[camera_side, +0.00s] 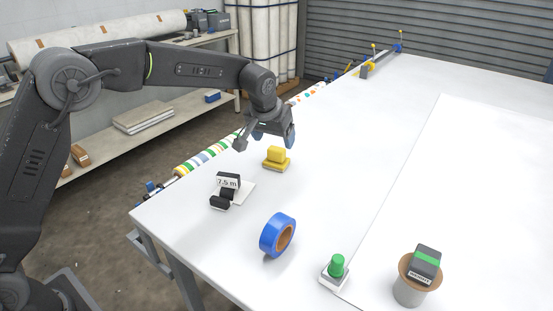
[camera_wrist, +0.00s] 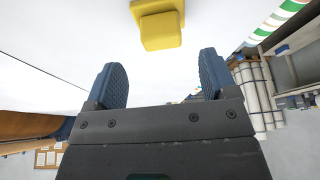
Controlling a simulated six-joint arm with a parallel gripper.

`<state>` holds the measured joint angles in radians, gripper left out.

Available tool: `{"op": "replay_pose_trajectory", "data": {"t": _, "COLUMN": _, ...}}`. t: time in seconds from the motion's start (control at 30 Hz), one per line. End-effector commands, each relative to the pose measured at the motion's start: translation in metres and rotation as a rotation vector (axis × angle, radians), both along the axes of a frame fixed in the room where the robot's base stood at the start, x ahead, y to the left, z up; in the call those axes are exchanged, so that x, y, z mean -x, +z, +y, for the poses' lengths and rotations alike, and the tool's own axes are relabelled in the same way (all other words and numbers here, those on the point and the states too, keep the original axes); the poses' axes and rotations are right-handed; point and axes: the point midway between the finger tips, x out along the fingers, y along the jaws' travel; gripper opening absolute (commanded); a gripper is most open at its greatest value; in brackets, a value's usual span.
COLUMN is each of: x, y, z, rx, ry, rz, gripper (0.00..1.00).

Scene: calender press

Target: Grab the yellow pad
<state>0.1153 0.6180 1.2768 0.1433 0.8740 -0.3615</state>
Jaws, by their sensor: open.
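The yellow pad (camera_side: 276,158) is a small block with a raised, narrower upper part. It sits on the white table (camera_side: 350,150) near the table's left edge. In the wrist view the yellow pad (camera_wrist: 159,28) shows at the top, ahead of the fingers and roughly centred between them. My gripper (camera_side: 268,138) is above the pad in the side view. In the wrist view my gripper (camera_wrist: 162,78) has two blue fingers spread wide apart, with nothing between them. The fingers look apart from the pad.
A black device with a "7.5 m" sign (camera_side: 228,182) stands left of the pad. A blue tape roll (camera_side: 278,235), a green button (camera_side: 336,268) and a cup (camera_side: 410,290) holding a dark, green-banded block stand toward the front. The table right of the pad is clear.

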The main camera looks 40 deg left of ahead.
Motion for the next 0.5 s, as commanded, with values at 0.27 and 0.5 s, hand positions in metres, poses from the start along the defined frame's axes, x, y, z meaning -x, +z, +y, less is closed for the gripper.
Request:
{"op": "replay_pose_trajectory", "data": {"t": 0.27, "x": -0.010, "y": -0.026, "z": 0.004, "rx": 0.000, "ry": 0.000, "rz": 0.003, "gripper": 0.79}}
{"op": "replay_pose_trajectory", "data": {"t": 0.5, "x": -0.020, "y": -0.050, "z": 0.006, "rx": 0.000, "ry": 0.000, "rz": 0.001, "gripper": 0.79}}
